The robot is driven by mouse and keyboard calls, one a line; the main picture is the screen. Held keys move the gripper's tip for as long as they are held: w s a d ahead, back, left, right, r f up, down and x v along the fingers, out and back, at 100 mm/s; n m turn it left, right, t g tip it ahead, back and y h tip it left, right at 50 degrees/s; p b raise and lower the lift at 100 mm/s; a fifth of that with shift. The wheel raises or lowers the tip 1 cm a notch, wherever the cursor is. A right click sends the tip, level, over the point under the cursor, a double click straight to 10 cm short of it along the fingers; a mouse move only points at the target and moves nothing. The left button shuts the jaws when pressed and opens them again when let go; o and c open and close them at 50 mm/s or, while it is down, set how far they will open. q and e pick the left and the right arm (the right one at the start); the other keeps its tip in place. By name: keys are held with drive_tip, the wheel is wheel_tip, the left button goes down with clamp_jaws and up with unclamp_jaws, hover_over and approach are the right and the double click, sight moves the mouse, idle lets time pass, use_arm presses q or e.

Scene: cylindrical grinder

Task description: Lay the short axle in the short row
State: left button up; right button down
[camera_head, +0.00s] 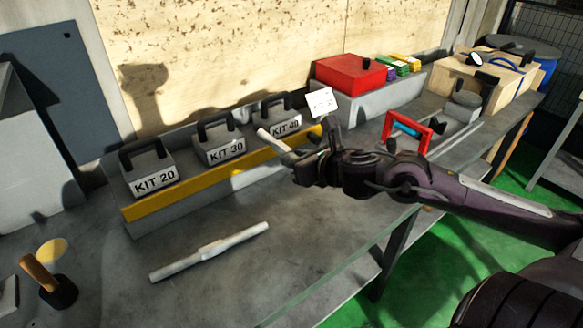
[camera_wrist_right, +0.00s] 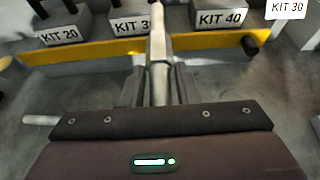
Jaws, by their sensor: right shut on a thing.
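My right gripper (camera_head: 302,166) is shut on a pale grey stepped axle (camera_head: 274,144), held above the table in front of the yellow-edged ledge. In the right wrist view the held axle (camera_wrist_right: 158,45) points away from me between the two fingers (camera_wrist_right: 159,84), its far end over the yellow strip. A second pale axle (camera_head: 210,252) lies on the grey table at the front left. Part of it shows at the left in the wrist view (camera_wrist_right: 40,120). I cannot tell which axle is the short one. No row marked short is readable. My left gripper is not in view.
Blocks marked KIT 20 (camera_head: 150,174), KIT 30 (camera_head: 221,146) and KIT 40 (camera_head: 284,124) stand along the ledge behind the yellow strip (camera_head: 185,192). A red box (camera_head: 350,75) and a red frame (camera_head: 424,138) are farther right. Bare table lies around the loose axle.

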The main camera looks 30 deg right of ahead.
drive_tip(key=shift+r, duration=0.65)
drive_tip(key=shift+s+d+f+m+h, duration=0.15)
drive_tip(key=shift+f+m+h, duration=0.05)
drive_tip(key=shift+m+h, duration=0.3)
drive_tip(key=shift+a, duration=0.25)
drive_tip(key=a+r, duration=0.6)
drive_tip(key=a, duration=0.7)
drive_tip(key=shift+a, duration=0.35)
drive_tip(key=shift+r, duration=0.1)
drive_tip(key=shift+a, duration=0.2)
drive_tip(key=shift+d, duration=0.25)
